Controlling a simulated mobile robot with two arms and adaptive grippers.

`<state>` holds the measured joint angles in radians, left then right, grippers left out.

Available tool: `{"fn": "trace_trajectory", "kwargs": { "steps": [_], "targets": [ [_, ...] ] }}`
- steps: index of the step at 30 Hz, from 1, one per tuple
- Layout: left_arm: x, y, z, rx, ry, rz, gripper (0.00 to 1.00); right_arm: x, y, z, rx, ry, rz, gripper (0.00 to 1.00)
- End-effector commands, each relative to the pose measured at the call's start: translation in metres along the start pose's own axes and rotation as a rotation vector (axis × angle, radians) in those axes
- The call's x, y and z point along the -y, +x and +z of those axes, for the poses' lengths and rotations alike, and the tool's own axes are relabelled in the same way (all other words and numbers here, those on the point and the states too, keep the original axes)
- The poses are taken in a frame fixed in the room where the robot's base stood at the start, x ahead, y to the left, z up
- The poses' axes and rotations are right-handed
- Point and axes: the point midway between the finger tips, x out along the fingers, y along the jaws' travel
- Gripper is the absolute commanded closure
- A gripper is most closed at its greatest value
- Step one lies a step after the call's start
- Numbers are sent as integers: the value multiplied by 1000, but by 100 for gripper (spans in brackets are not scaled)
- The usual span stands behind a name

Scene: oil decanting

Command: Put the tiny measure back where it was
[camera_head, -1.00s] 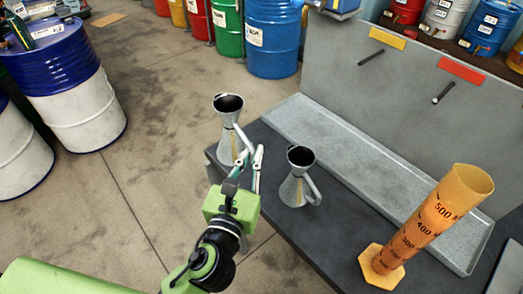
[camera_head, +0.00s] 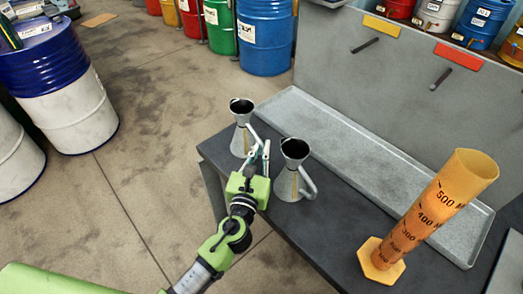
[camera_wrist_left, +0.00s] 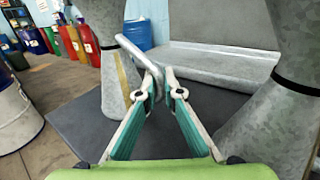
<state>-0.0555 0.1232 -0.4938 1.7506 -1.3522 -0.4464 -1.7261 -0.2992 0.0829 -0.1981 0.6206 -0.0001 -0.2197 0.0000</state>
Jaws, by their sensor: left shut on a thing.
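A small grey metal measure (camera_head: 240,136) with a funnel-like mouth is upright at the left end of the dark bench. My left gripper (camera_head: 260,155) is shut on its curved handle. The wrist view shows the fingertips (camera_wrist_left: 161,76) closed around the handle of this measure (camera_wrist_left: 118,75). I cannot tell whether its base touches the bench top. A second, similar metal measure (camera_head: 288,180) stands upright on the bench just right of the gripper, its handle to the right. It also fills the right side of the wrist view (camera_wrist_left: 275,115). My right gripper is not in view.
A long grey metal tray (camera_head: 350,150) lies along the back of the bench (camera_head: 325,222). An orange graduated cylinder (camera_head: 430,212) stands at the right front. Bare bench top lies between it and the second measure. Drums (camera_head: 70,90) stand on the floor beyond.

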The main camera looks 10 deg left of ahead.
Motion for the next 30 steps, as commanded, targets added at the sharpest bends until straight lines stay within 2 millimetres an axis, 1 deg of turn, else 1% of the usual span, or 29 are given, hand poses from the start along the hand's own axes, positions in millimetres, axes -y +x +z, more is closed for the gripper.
{"fn": "trace_trajectory", "kwargs": {
  "steps": [5, 9, 10, 12, 21, 24, 26, 29, 30],
  "targets": [
    [0, 0, 2, 2, 0, 0, 100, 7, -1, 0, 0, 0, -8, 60],
    [0, 0, -3, 1, 0, 0, 100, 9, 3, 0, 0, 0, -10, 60],
    [0, 0, -3, 0, -1, 0, 90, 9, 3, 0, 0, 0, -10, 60],
    [0, 0, -2, 0, -1, 0, 76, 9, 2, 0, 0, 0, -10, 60],
    [0, 0, -2, 0, 0, 0, 76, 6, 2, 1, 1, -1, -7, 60],
    [0, 0, 3, 0, 0, 0, 76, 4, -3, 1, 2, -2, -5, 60],
    [0, -7, -1, -2, 0, -1, 76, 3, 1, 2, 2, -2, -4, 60],
    [0, -24, -2, -3, 0, -1, 76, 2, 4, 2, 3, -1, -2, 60],
    [0, -32, -2, -4, -1, -1, 76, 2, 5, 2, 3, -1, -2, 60]
  ]
}}
